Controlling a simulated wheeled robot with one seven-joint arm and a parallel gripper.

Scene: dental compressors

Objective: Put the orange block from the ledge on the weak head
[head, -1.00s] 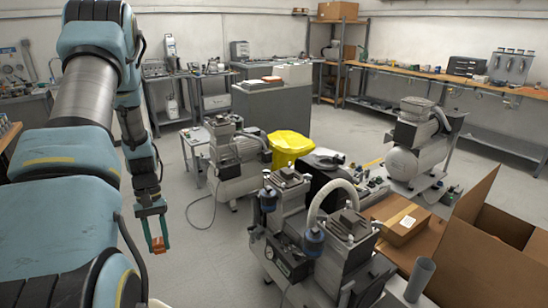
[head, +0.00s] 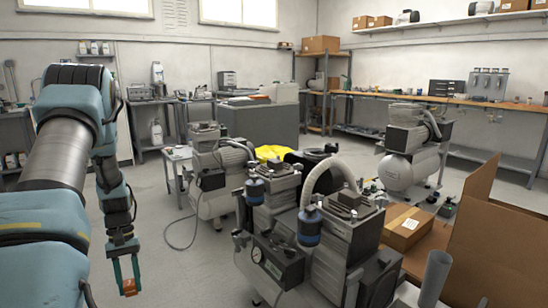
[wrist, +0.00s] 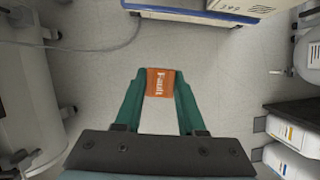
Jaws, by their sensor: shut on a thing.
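The orange block (wrist: 160,84) has white lettering that reads "Fault". My gripper (head: 127,284) is shut on it, with the block between the green fingertips, held above bare floor. The block also shows at the fingertips in the head view (head: 130,288). The front compressor (head: 335,245) has two heads, a left head (head: 272,182) and a right head (head: 347,214), to the right of my gripper. Other compressors stand behind left (head: 215,180) and at the back right (head: 408,160). I cannot tell which head is the weak one.
An open cardboard box (head: 490,240) and a closed carton (head: 407,228) are at the right. A yellow cover (head: 270,153) lies behind the front compressor. A grey cabinet (head: 260,124) stands further back. Floor (head: 160,215) is clear around my gripper, apart from a thin hose.

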